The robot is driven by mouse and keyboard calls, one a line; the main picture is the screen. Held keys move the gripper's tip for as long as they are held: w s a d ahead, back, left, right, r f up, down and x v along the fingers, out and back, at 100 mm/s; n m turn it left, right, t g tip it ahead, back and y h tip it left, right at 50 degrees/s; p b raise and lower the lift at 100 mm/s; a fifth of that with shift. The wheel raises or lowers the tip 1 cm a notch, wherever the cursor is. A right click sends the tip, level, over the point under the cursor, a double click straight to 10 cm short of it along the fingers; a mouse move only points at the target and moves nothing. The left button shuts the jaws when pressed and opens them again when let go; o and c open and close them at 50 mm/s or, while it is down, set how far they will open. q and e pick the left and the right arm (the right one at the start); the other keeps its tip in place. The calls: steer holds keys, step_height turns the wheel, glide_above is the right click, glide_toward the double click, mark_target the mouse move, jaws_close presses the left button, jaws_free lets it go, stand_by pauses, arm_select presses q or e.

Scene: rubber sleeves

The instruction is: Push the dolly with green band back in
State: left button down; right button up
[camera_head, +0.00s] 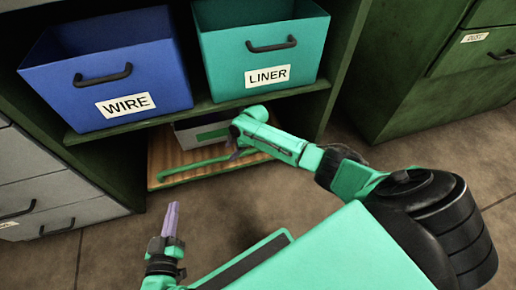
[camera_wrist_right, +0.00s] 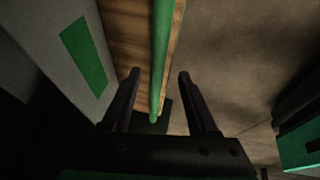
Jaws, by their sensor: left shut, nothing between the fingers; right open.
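The dolly (camera_head: 158,164) is a flat wooden board in the bottom bay of the green shelf, with its front part sticking out. A green bar (camera_head: 190,166) runs along its front. A pale box with a green band (camera_head: 212,134) stands on it, partly hidden by my right arm. In the right wrist view, my right gripper (camera_wrist_right: 158,78) is open, and the green bar (camera_wrist_right: 162,50) shows between its fingers; contact cannot be told. The green band (camera_wrist_right: 84,57) shows at left there. My left gripper (camera_head: 172,204) is shut and empty, in front of the dolly.
A blue WIRE bin (camera_head: 110,75) and a teal LINER bin (camera_head: 262,57) stand on the shelf above. Grey drawers (camera_head: 40,190) are at left and a green cabinet (camera_head: 400,70) is at right. Brown floor (camera_head: 110,250) lies open in front.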

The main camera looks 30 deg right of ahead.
arm_select(q)
steer(key=s+g+p, duration=0.1)
steer(key=s+f+g+p, duration=0.1)
steer(key=s, duration=0.1)
steer(key=s+g+p, duration=0.1)
steer(key=s+p, duration=0.1)
steer(key=shift+d+f, duration=0.15)
steer(key=shift+f, duration=0.1)
arm_select(e)
steer(key=s+d, duration=0.6)
steer(key=d, duration=0.1)
steer(key=shift+s+d, duration=0.25)
steer(key=shift+d, duration=0.1)
